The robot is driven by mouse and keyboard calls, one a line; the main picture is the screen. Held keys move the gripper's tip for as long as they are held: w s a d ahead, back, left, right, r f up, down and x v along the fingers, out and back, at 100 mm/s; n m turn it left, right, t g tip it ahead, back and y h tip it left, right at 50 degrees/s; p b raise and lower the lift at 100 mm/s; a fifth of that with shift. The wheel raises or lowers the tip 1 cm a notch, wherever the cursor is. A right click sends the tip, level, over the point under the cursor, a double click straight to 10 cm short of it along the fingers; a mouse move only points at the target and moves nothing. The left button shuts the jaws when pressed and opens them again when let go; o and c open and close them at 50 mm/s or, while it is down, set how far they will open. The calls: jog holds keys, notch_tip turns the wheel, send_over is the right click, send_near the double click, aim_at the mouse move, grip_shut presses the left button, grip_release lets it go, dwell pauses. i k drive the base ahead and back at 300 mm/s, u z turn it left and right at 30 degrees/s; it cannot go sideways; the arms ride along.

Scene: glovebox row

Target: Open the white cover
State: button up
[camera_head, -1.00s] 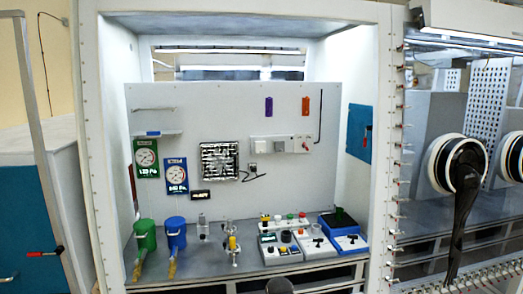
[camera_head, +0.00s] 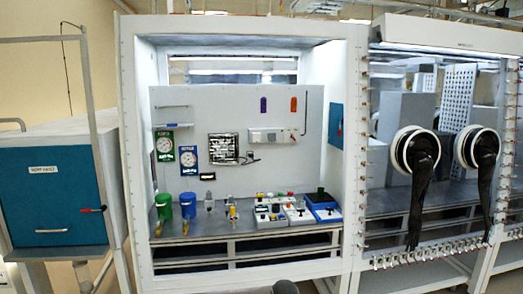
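A long white unit (camera_head: 277,135) is fixed to the grey back panel inside the open-fronted glovebox, right of a black-and-white panel. It carries a pale square plate, which looks closed; I cannot tell for sure that this is the white cover. My gripper cannot be made out. Only a dark rounded shape (camera_head: 285,288) shows at the bottom edge, and I cannot tell what it is.
The bench (camera_head: 215,229) holds a green canister (camera_head: 164,206), a blue canister (camera_head: 188,205) and several small devices (camera_head: 270,212). Black gloves (camera_head: 420,185) hang from ports at right. A blue-fronted cabinet (camera_head: 50,205) stands at left. White frame posts (camera_head: 354,160) edge the opening.

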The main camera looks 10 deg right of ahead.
aim_at(256, 136)
jog(key=z, duration=0.4)
jog(key=i, duration=1.15)
jog(key=u, duration=0.05)
